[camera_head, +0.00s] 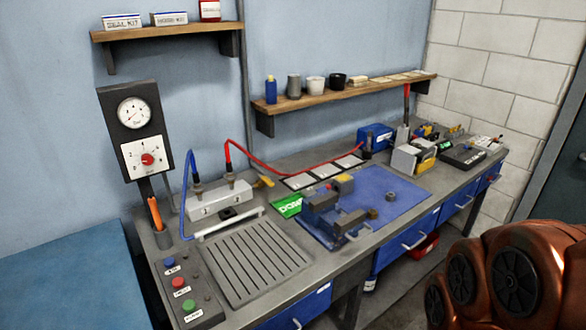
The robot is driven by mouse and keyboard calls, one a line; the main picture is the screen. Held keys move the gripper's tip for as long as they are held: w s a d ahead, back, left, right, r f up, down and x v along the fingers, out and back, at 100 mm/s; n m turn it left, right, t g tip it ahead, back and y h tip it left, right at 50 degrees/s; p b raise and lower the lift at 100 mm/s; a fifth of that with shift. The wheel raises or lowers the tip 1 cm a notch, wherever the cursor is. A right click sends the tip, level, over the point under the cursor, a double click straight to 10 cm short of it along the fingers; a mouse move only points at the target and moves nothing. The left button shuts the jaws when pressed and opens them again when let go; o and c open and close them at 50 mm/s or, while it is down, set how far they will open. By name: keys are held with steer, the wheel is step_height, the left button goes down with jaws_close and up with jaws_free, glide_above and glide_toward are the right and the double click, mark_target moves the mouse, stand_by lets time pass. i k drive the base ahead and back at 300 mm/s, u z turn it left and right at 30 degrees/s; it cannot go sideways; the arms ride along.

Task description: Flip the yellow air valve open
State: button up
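A small yellow lever (264,181), which looks like the air valve, sits at the right end of a grey manifold block (220,201) on the workbench. It juts out at a slant; its exact open or closed position is too small to tell. A blue hose (187,200) and a red hose (262,163) rise from fittings on top of the block. My gripper is not in view.
A gauge panel (134,130) stands left of the block. A slotted plate (254,261) and a button box (187,290) lie in front. A blue vise (325,212) on a blue mat (396,185) and a green card (287,205) are to the right.

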mark_target(270, 183)
steer(key=u, duration=0.15)
steer(key=i, duration=0.95)
steer(key=u, duration=0.6)
steer(key=k, duration=1.35)
steer(key=i, duration=0.55)
steer(key=u, duration=0.9)
steer(key=i, duration=0.9)
steer(key=u, duration=0.2)
